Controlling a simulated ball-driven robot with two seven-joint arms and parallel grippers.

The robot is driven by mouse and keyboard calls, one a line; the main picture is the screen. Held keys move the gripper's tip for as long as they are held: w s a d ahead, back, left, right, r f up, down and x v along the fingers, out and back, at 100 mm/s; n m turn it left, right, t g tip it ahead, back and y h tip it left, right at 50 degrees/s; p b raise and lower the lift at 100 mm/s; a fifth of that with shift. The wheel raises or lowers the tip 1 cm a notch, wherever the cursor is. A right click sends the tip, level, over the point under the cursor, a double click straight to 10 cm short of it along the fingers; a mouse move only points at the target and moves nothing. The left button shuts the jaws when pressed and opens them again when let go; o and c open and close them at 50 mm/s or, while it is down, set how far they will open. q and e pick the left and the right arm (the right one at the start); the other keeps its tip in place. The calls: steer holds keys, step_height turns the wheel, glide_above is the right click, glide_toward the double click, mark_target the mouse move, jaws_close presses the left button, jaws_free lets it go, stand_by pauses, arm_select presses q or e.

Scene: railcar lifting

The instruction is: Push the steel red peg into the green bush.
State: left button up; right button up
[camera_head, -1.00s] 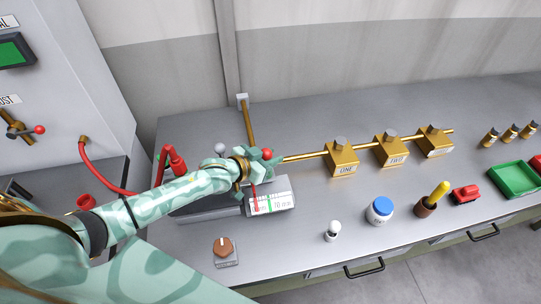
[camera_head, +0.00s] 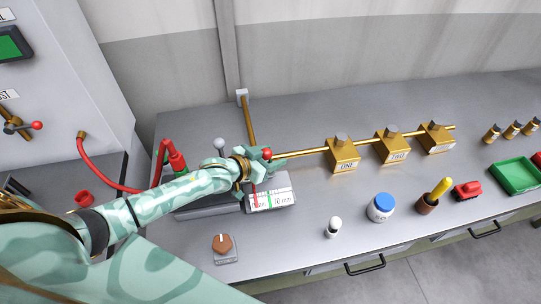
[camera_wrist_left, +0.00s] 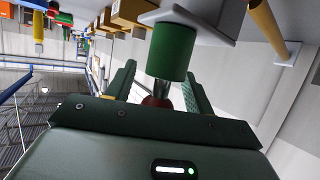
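In the left wrist view a green bush (camera_wrist_left: 173,52) fills the upper middle. A short length of the steel peg (camera_wrist_left: 162,92) shows just below it, with a red end (camera_wrist_left: 156,102) between my finger bases. Whether the peg's far end is inside the bush or only against it is hidden. My left gripper (camera_wrist_left: 160,85) has its fingers spread on either side of the peg, with gaps beside it. In the head view my left gripper (camera_head: 260,160) is beside a red ball (camera_head: 267,154), and the bush is hidden there. My right gripper is out of view.
A brass rod (camera_head: 300,153) runs right through yellow blocks (camera_head: 342,155). A red hose (camera_head: 110,181) loops at left. A knob box (camera_head: 224,248), white jar (camera_head: 380,207) and green tray (camera_head: 514,177) stand on the bench.

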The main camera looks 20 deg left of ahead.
arm_select(q)
steer(key=shift+a, duration=0.1)
steer(key=p+v, duration=0.2)
steer(key=v, duration=1.4)
steer(key=shift+r, duration=0.2)
